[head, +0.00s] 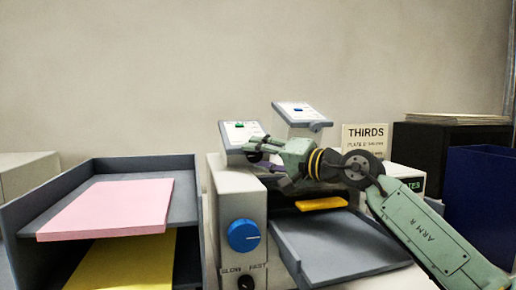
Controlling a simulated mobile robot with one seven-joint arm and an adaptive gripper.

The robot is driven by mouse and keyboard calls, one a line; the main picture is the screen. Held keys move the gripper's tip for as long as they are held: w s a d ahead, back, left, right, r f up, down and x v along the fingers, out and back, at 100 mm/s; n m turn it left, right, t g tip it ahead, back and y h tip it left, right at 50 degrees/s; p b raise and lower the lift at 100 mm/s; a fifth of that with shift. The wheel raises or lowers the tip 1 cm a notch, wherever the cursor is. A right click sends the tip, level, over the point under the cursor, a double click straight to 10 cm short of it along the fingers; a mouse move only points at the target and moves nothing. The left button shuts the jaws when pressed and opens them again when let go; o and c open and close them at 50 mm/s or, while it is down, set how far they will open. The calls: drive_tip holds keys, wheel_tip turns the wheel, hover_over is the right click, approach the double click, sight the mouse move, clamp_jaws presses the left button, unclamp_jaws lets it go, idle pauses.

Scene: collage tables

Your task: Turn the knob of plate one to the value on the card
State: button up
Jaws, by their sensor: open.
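A card (365,137) reads "THIRDS" with a smaller line starting "PLATE" below; its value is too small to read. A tilted white panel (232,129) with a small green part stands at the middle. A second panel (297,111) with a small blue part stands behind and right. I cannot tell which is plate one. A large blue knob (243,236) is on the front of a pale machine, above lettering that seems to read "SLOW FAST". My gripper (254,152) is open in front of the green-part panel, seemingly empty; contact cannot be told.
A grey tray (100,168) at left holds a pink sheet (106,208), with a yellow sheet (125,264) below. A grey tray (345,250) lies under my arm, with a yellow bar (321,204) behind. A dark box (440,143) and blue bin (483,195) stand right.

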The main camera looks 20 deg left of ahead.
drive_tip(key=shift+w+a, duration=0.1)
drive_tip(key=shift+a, duration=0.25)
drive_tip(key=shift+c, duration=0.2)
drive_tip(key=c, duration=0.8)
drive_tip(key=shift+f+b, duration=0.15)
drive_tip(key=shift+b, duration=0.2)
